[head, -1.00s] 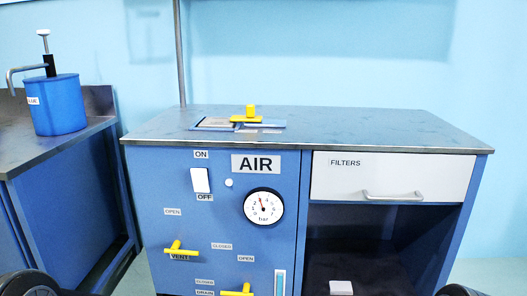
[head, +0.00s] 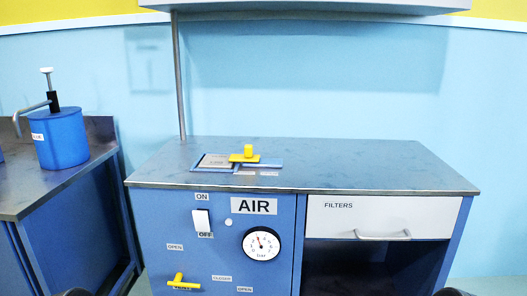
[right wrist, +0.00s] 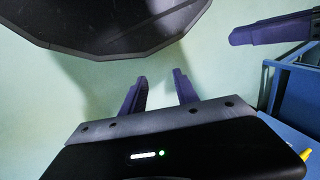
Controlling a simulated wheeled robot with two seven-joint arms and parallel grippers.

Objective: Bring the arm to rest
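My right gripper (right wrist: 160,75) shows in the right wrist view with its two purple fingers apart and nothing between them, over pale floor. Another purple finger-like part (right wrist: 270,30) reaches in from the upper right there; I cannot tell if it belongs to my left gripper. In the head view neither gripper shows; only dark bits of my arms touch the bottom edge. The blue AIR cabinet (head: 155,225) stands ahead, with a white switch (head: 201,220), a round gauge (head: 262,244) and a yellow VENT handle (head: 178,281).
A yellow-handled plate fixture (head: 247,156) sits on the grey cabinet top (head: 360,165). The FILTERS drawer (head: 385,217) is shut above an open bay. A blue pump can (head: 59,137) stands on the left bench. A shelf (head: 310,6) hangs above the cabinet top.

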